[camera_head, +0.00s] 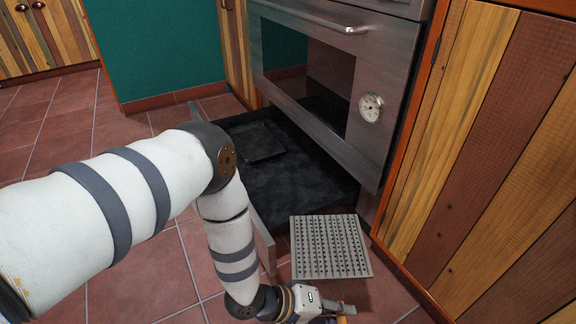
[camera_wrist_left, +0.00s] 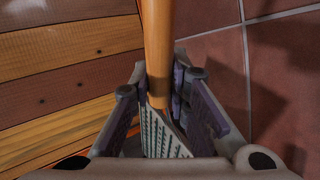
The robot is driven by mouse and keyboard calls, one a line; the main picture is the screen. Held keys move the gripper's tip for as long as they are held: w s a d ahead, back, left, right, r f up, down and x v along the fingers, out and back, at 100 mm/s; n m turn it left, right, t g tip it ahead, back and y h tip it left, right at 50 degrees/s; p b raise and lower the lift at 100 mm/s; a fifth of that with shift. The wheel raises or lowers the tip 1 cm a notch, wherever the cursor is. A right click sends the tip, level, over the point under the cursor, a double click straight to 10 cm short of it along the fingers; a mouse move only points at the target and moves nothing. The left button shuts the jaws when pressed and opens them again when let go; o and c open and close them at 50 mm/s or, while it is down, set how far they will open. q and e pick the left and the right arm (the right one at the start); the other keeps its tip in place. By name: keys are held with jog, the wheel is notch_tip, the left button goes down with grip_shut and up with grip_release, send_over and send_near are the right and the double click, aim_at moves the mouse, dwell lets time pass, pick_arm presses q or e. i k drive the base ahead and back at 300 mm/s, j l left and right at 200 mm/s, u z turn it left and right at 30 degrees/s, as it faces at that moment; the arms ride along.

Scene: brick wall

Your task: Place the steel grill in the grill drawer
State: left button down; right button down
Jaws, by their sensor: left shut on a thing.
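The steel grill (camera_head: 330,247) is a flat grey plate with rows of small holes. It shows in the head view in front of the oven, at the right front of the open grill drawer (camera_head: 264,243). My left gripper (camera_head: 340,309) is just below its near edge in that view. In the left wrist view the gripper (camera_wrist_left: 166,90) is shut on an orange wooden handle (camera_wrist_left: 157,40). A narrow slotted metal piece (camera_wrist_left: 162,137) shows between the fingers. I cannot tell whether handle and grill are joined. My right gripper is not in view.
The drawer has a dark bed with a black tray (camera_head: 257,141) toward its left. The steel oven (camera_head: 385,60) with a round dial stands above it. A striped wooden cabinet (camera_head: 480,150) is close on the right. Tiled floor (camera_head: 140,245) is free on the left.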

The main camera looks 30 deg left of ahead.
aim_at(290, 185)
jog(key=i+j+z, duration=0.2)
jog(key=j+z, duration=0.15)
jog(key=j, duration=0.7)
jog(key=j+z, duration=0.35)
jog(key=j, duration=0.7)
jog(key=j+z, duration=0.25)
jog(key=j, duration=0.25)
jog(key=j+z, duration=0.2)
jog(key=j, duration=0.3)
jog(key=j+z, duration=0.25)
jog(key=j, duration=0.25)
jog(key=j+z, duration=0.25)
jog(key=j, duration=0.25)
jog(key=k+j+z, duration=0.2)
jog(key=j, duration=0.25)
jog(key=k+j+z, duration=0.1)
jog(key=j+z, duration=0.15)
jog(key=j, duration=0.2)
